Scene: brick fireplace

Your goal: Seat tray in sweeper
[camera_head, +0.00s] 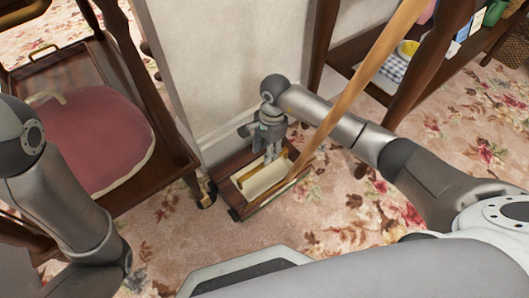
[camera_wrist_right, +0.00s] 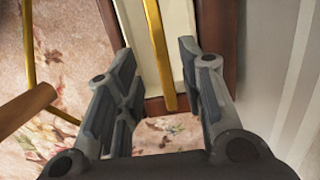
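The sweeper (camera_head: 229,195) is a low dark wooden box on the carpet against the white wall. Its long wooden handle (camera_head: 352,92) slants up to the right. A cream tray (camera_head: 264,181) lies within the sweeper's outline, with brass parts beside it; I cannot tell whether it is fully seated. My right gripper (camera_head: 271,154) is above the tray's far side, pointing down. In the right wrist view its fingers (camera_wrist_right: 160,88) are apart, with a brass bar (camera_wrist_right: 158,50) between them and cream surface (camera_wrist_right: 133,22) beyond. My left arm shows at the left, but its gripper is out of view.
A wooden chair with a pink cushion (camera_head: 95,138) stands at the left. At the upper right is a wooden shelf table with a checked cloth (camera_head: 393,69) and a yellow bowl (camera_head: 408,48). The white wall (camera_head: 208,62) rises behind the sweeper. Floral carpet (camera_head: 205,240) in front is clear.

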